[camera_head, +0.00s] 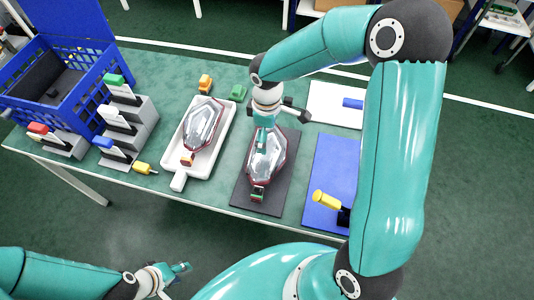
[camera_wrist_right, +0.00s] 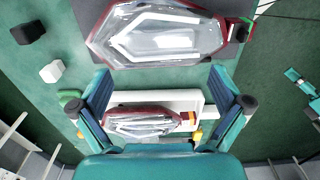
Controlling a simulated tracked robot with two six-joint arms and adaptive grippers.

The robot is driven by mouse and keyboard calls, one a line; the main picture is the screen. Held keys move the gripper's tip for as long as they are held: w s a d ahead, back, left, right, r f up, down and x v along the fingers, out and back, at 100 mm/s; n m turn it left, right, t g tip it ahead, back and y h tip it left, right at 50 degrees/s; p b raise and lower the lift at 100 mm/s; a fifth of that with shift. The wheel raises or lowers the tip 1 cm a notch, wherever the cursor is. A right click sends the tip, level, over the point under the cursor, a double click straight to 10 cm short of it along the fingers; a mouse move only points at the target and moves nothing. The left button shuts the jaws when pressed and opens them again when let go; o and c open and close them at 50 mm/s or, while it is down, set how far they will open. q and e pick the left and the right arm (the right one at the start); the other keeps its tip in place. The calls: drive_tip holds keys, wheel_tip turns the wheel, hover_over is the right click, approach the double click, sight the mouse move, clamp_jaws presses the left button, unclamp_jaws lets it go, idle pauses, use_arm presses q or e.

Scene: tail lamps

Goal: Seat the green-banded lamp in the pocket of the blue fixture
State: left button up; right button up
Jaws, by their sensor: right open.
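The green-banded lamp (camera_head: 268,158) has a clear lens, a dark red rim and a green band near its front end. It lies on a dark mat (camera_head: 240,189); in the right wrist view it also shows (camera_wrist_right: 165,35) near the top. My right gripper (camera_head: 264,127) is over its far end in the head view. In the right wrist view its fingers (camera_wrist_right: 165,90) are spread with nothing between them. The blue fixture (camera_head: 325,165) has a yellow-handled clamp; my right arm hides part of it, and I see no pocket. My left gripper (camera_head: 181,268) is off the table's front, too small to judge.
An orange-banded lamp (camera_head: 202,125) lies in a white tray (camera_head: 178,180) left of the mat. Grey stands (camera_head: 130,123) with coloured tops and a blue crate (camera_head: 75,95) are at the left. A white plate (camera_head: 330,108) is behind the fixture. Small blocks (camera_head: 238,91) lie at the back.

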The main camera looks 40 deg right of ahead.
drive_tip(key=shift+f+p, duration=0.55)
drive_tip(key=shift+f, duration=2.25)
drive_tip(key=shift+w, duration=0.1)
drive_tip(key=c, duration=1.5)
drive_tip(key=shift+o, duration=0.2)
drive_tip(key=shift+r, duration=0.2)
wheel_tip(320, 180, up, 20)
drive_tip(key=shift+b, duration=0.45)
